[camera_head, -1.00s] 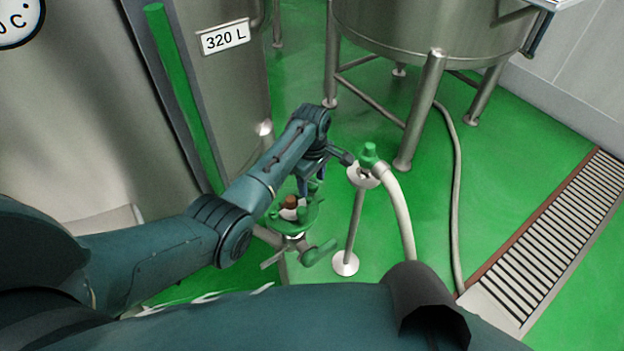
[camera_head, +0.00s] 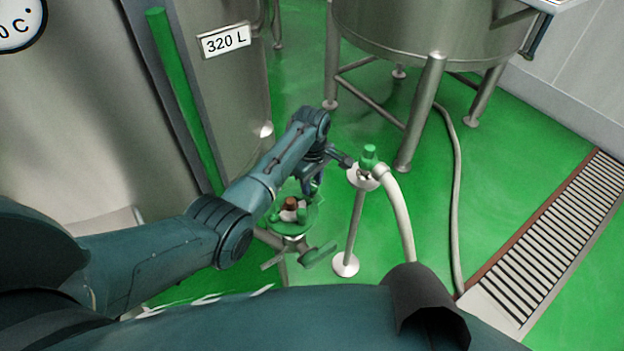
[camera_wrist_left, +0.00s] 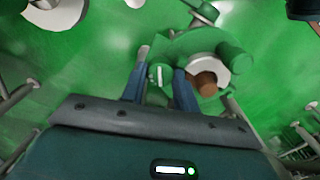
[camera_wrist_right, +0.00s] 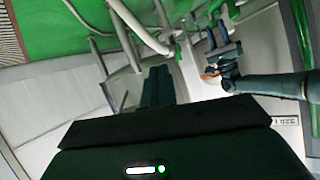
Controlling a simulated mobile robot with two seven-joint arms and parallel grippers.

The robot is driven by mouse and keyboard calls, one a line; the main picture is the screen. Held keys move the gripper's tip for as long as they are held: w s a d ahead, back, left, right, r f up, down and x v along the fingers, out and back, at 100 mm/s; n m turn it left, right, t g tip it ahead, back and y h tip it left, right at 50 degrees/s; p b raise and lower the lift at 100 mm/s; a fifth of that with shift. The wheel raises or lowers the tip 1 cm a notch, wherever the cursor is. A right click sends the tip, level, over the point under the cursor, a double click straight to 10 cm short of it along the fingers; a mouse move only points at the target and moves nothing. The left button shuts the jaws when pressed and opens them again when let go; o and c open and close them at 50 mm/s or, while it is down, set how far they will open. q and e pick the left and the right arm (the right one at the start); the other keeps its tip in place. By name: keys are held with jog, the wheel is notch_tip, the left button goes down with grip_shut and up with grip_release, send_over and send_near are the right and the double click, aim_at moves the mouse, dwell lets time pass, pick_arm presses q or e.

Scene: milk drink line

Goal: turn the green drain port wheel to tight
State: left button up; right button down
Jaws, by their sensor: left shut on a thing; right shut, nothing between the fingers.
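The green drain port wheel (camera_head: 313,220) lies on a port low beside the tank, with a brown and white centre (camera_head: 291,207) and raised green knobs on its rim. My left gripper (camera_head: 312,188) reaches down to the rim on its far right side. In the left wrist view the wheel (camera_wrist_left: 200,42) fills the upper middle, and my left gripper (camera_wrist_left: 160,85) is shut with a green knob (camera_wrist_left: 160,74) between its fingers. My right gripper (camera_wrist_right: 156,80) is shut and empty, away from the wheel. Any marking for tight is not readable.
A stand (camera_head: 353,230) with a green-capped fitting (camera_head: 369,155) and pale hose (camera_head: 401,215) is close on the right. The 320 L tank (camera_head: 240,110) is at left. A floor drain grate (camera_head: 550,235) lies far right.

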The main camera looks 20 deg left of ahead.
pick_arm(q)
jog(key=m+p, duration=0.2)
jog(key=shift+r+m, duration=0.15)
jog(key=shift+m, duration=0.25)
jog(key=m+p, duration=0.1)
jog(key=m, duration=0.1)
jog(key=shift+m, duration=0.4)
jog(key=m+p, duration=0.1)
jog(key=m, duration=0.2)
jog(key=shift+m, duration=0.3)
jog(key=m, duration=0.2)
jog(key=shift+m, duration=0.3)
jog(key=m+p, duration=0.1)
jog(key=m, duration=0.4)
jog(key=shift+f, duration=0.2)
jog(key=m, duration=0.6)
pick_arm(e)
jog(key=r, duration=0.2)
jog(key=r+n, duration=0.1)
jog(key=shift+s+d+h, duration=0.15)
jog(key=shift+d+h, duration=0.1)
jog(key=shift+h, duration=0.05)
pick_arm(q)
jog(key=shift+m, duration=0.5)
